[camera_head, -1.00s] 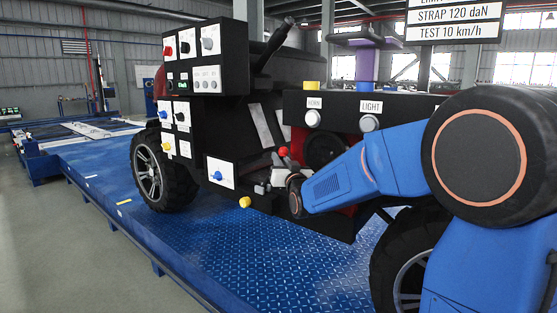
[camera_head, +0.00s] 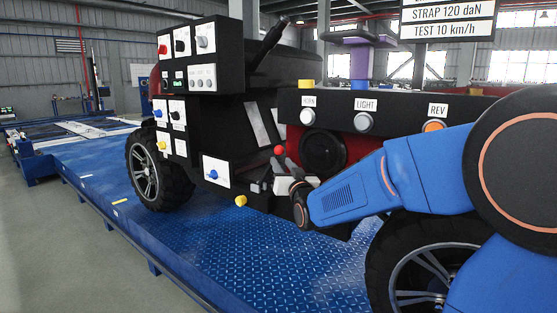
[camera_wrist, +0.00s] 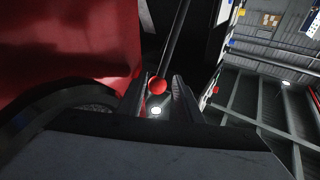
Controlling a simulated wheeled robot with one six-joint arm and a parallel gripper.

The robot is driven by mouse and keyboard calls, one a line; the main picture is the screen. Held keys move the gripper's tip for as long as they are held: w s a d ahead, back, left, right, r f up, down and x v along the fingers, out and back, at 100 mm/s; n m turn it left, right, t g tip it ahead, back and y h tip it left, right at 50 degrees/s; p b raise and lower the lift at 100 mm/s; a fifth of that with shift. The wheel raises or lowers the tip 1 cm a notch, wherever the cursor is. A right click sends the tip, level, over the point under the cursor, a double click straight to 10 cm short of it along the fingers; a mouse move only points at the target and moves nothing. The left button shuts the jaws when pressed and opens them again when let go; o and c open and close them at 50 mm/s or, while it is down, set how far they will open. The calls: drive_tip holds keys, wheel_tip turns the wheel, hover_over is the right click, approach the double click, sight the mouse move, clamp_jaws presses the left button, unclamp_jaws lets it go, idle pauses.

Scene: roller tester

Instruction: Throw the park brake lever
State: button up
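A lever with a red ball knob (camera_head: 279,150) stands beside the vehicle's black and red body, below the row of labelled buttons. No label shows on it, so I cannot tell for sure that it is the park brake. In the wrist view the red knob (camera_wrist: 158,86) sits at the end of a dark rod, between the tips of my gripper (camera_wrist: 160,92). The fingers are apart, with a visible gap on the knob's right. My gripper (camera_head: 278,176) is just below the knob in the head view; contact is too small to tell.
HORN (camera_head: 307,117), LIGHT (camera_head: 363,122) and REV (camera_head: 434,127) buttons line the black panel above. A panel with knobs (camera_head: 215,174) is at the left. A dark wheel (camera_head: 420,265) lies below my arm. The blue platform (camera_head: 260,250) is open in front.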

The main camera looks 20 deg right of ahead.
drive_tip(key=s+f, duration=0.2)
drive_tip(key=s, duration=0.9)
drive_tip(key=shift+s+d, duration=0.15)
drive_tip(key=s+f+g, duration=0.5)
drive_tip(key=s+f, duration=0.1)
drive_tip(key=s, duration=0.4)
drive_tip(key=s+d+f+g, duration=0.1)
drive_tip(key=s+f+g, duration=0.4)
drive_tip(key=s, duration=0.6)
drive_tip(key=s+d+f+n+g, duration=0.1)
drive_tip(key=s+f+g, duration=0.4)
drive_tip(key=s, duration=0.6)
wheel_tip(320, 180, down, 2)
drive_tip(key=shift+f, duration=0.25)
